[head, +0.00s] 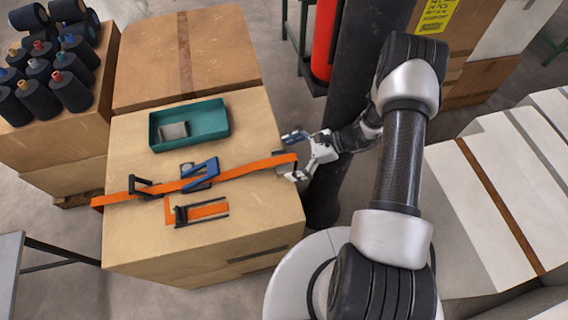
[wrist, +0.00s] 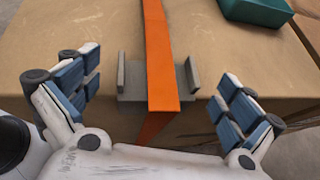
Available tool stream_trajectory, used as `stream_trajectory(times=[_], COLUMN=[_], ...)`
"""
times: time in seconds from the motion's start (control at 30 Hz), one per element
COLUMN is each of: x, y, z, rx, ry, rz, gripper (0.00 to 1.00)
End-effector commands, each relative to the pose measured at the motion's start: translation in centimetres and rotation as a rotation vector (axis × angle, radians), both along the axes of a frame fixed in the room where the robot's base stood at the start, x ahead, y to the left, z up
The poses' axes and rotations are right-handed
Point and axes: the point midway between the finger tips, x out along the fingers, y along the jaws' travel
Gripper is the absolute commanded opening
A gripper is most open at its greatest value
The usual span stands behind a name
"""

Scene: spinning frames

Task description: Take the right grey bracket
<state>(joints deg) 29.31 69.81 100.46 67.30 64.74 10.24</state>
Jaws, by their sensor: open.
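The right grey bracket (wrist: 131,99) is a shallow channel with two upright side walls, at the box edge nearest my gripper. It also shows in the head view (head: 284,170), partly covered. An orange strap (wrist: 159,65) runs between its walls and over its base, and the strap's end hangs down past the box edge. My gripper (wrist: 154,92) is open, with one blue-padded finger on either side of the bracket and clear gaps to both walls. In the head view my gripper (head: 296,157) is at the box's right edge.
A cardboard box (head: 130,238) bears everything. The strap crosses it past a blue clamp (head: 203,174) and a black bracket (head: 150,187). A black-and-orange piece (head: 204,212) lies in front. A teal tray (head: 222,116) holds a grey piece (head: 174,130). A dark column (head: 350,80) stands behind my arm.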

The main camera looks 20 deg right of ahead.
Motion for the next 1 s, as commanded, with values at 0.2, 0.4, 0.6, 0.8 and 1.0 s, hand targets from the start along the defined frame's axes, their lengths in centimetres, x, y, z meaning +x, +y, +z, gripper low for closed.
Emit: stream_trajectory(times=[0.2,0.4,0.6,0.8,1.0], x=[0.03,0.03,0.02,0.02,0.02], y=[0.03,0.03,0.02,0.01,0.03], z=[0.03,0.04,0.04,0.04,0.04], rx=[0.000,0.000,0.000,0.000,0.000], ry=[0.000,0.000,0.000,0.000,0.000], rz=[-0.001,0.000,0.000,0.000,0.000], gripper=[1.00,0.87,0.73,0.60,0.53])
